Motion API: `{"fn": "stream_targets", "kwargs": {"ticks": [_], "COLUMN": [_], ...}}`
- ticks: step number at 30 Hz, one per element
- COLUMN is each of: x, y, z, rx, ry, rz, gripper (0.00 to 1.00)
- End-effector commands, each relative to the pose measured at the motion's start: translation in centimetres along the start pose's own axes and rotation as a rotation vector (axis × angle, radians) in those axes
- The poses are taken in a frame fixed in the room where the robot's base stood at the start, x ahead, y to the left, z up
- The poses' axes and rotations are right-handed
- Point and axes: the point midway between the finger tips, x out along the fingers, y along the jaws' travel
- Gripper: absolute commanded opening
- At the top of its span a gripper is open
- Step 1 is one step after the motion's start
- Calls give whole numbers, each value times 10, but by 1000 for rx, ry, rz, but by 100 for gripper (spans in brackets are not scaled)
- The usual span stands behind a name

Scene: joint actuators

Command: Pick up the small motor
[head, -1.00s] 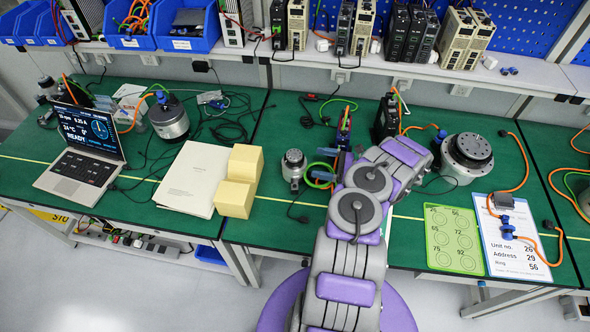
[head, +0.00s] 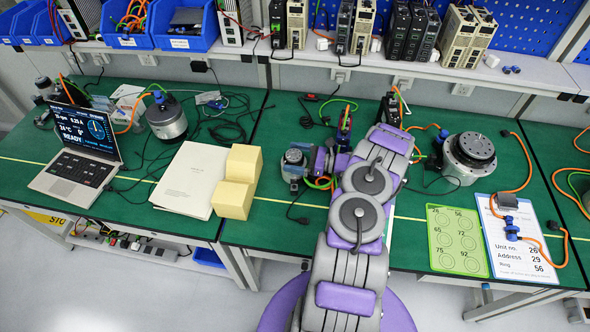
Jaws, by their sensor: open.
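The small motor (head: 293,157) is a short silver-grey cylinder with a dark top, upright on the green bench left of my arm. My gripper (head: 298,170) is open and reaches in from the right at the motor. Its grey and purple parts overlap the motor's side and lower part. I cannot tell whether the fingers touch it. Green and orange cables lie just right of the motor, partly behind my arm.
Cream blocks (head: 237,180) and white papers (head: 190,180) lie to the left, near an open laptop (head: 80,165). A larger motor (head: 468,155), a green card (head: 457,240) and a white sheet (head: 520,240) are on the right. A shelf with drive units (head: 410,35) runs behind.

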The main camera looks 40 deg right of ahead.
Motion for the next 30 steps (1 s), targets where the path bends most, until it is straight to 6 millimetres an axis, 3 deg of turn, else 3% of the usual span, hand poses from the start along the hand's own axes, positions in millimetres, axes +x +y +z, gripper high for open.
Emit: {"fn": "stream_targets", "kwargs": {"ticks": [2,5,30], "x": [0,0,-1], "y": [0,0,-2], "z": [0,0,0], "rx": [0,1,0], "ry": [0,0,-1], "rz": [0,0,-3], "gripper": [100,92,12]}}
